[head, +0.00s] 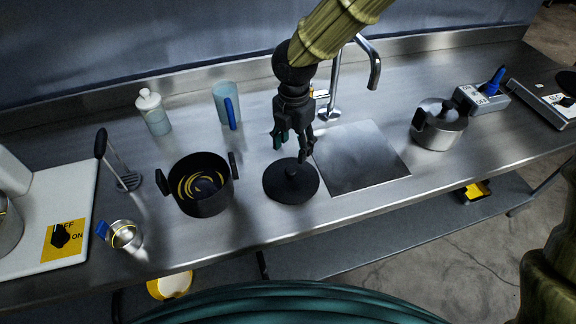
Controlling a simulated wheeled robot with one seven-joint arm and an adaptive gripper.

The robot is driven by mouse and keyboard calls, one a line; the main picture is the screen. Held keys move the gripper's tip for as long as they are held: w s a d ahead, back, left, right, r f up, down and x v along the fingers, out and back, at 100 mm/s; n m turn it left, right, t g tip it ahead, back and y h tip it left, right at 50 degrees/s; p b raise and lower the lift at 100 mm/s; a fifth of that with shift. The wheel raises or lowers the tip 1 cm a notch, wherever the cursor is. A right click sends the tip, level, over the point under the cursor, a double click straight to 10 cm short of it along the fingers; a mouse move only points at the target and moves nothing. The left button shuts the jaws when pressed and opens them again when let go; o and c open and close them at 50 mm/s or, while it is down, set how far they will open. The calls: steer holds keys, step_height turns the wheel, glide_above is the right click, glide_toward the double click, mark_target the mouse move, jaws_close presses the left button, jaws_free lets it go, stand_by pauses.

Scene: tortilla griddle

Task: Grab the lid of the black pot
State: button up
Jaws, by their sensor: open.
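The black pot (203,203) stands uncovered on the steel counter at left of centre, with yellow rings showing inside it. Its round black lid (291,190) lies flat on the counter just right of the pot, with a small knob (291,171) in its middle. My gripper (291,151) points down above the back part of the lid, open and empty. Its fingertips are close to the knob, but I cannot tell whether they touch it.
A square steel plate (385,174) lies right of the lid, with a tap (335,90) behind. A steel pot (440,130) stands further right. A blue cup (222,100), white-capped bottle (154,114), masher (125,181) and small steel container (124,236) surround the black pot.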

steer(key=p, duration=0.1)
glide_above(291, 170)
step_height(291, 170, down, 5)
steer(key=shift+s+r, duration=0.1)
steer(key=shift+r, duration=0.1)
steer(key=shift+w+f, duration=0.2)
steer(key=shift+f, duration=0.25)
steer(key=shift+s+f+p, duration=0.2)
steer(key=shift+f+p, duration=0.3)
steer(key=shift+p, duration=0.05)
steer(key=f+p, duration=0.1)
steer(key=f, duration=0.2)
steer(key=shift+w, duration=0.2)
steer(key=shift+f, duration=0.45)
steer(key=shift+c, duration=0.5)
steer(key=c, duration=1)
